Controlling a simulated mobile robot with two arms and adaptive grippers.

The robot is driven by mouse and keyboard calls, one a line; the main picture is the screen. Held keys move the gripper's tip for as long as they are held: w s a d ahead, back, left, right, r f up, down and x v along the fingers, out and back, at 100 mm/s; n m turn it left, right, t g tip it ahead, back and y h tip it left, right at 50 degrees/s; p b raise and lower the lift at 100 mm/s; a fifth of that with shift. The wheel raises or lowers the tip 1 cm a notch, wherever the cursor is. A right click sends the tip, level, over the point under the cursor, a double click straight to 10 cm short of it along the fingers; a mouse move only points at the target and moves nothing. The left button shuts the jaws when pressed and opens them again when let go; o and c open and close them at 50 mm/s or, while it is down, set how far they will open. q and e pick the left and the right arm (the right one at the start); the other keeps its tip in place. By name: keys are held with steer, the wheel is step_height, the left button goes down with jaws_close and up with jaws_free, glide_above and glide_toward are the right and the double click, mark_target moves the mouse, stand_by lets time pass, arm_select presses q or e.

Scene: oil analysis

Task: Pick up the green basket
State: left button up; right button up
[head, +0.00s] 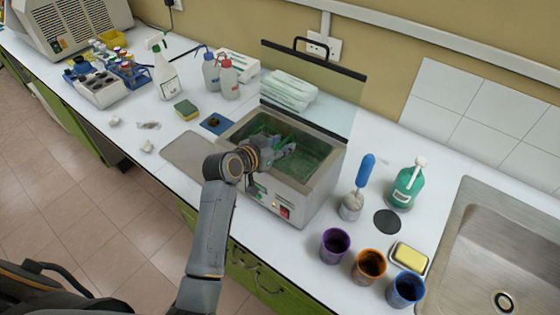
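The green basket (310,160) sits inside the open metal bath (322,193), which stands on the white counter. Its green mesh shows to the right of and behind my gripper; part of it is hidden by my arm. My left gripper (284,143) reaches over the front left of the bath, with its fingers down at the basket. The fingers are small and dark against the green, so I cannot tell whether they are open or shut on it. My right gripper is not in view.
The bath's clear lid (330,85) stands raised behind it. To the right are a blue-handled tool (364,172), a green bottle (408,187), purple (335,245), orange (369,265) and blue cups (405,288), and a sink (500,240). Wash bottles (228,80) and a sponge (186,109) stand left.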

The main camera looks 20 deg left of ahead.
arm_select(q)
jaws_close()
steer(key=shift+r, duration=0.25)
